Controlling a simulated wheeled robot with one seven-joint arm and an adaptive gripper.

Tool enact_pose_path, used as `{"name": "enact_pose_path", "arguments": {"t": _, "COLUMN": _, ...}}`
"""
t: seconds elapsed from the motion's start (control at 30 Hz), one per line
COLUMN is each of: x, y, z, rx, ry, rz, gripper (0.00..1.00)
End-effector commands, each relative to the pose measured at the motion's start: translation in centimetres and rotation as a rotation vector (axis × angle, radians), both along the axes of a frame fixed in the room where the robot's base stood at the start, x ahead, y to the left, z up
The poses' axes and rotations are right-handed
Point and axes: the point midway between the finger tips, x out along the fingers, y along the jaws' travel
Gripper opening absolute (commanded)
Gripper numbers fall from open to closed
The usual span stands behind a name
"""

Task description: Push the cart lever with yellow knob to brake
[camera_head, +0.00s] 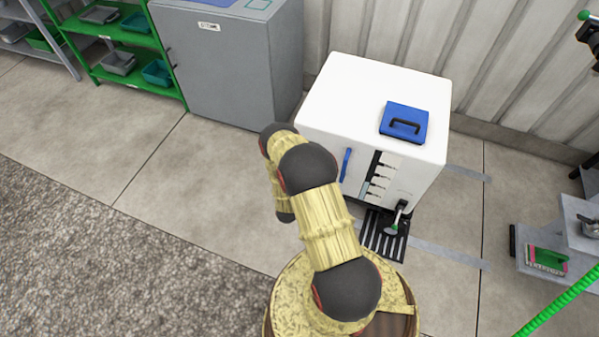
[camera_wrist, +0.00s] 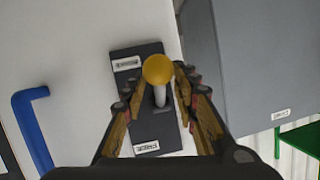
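In the wrist view a lever with a round yellow knob (camera_wrist: 158,70) and a pale stem stands out from a dark plate (camera_wrist: 158,132) on a white panel. The plate bears a small label at its upper end and another at its lower end; I cannot read them surely. My gripper (camera_wrist: 158,84) is open, with one finger on each side of the lever and gaps showing beside the stem. In the head view the white cabinet (camera_head: 350,95) stands beyond my arm; the yellow knob and my fingers are hidden there.
A blue handle (camera_wrist: 32,125) is left of the plate. A grey cabinet (camera_head: 222,65) and green shelves (camera_head: 90,70) stand left of the white cabinet. Floor at left is clear.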

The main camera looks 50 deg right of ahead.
Motion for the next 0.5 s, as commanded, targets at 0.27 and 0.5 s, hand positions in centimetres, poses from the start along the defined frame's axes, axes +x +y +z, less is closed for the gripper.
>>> {"name": "enact_pose_path", "arguments": {"t": 0.27, "x": -1.7, "y": 2.9, "z": 1.1, "rx": 0.001, "ry": 0.001, "rz": 0.004, "gripper": 0.29}}
{"name": "enact_pose_path", "arguments": {"t": 0.5, "x": -4.1, "y": 6.8, "z": 2.6, "rx": 0.001, "ry": 0.003, "rz": 0.004, "gripper": 0.29}}
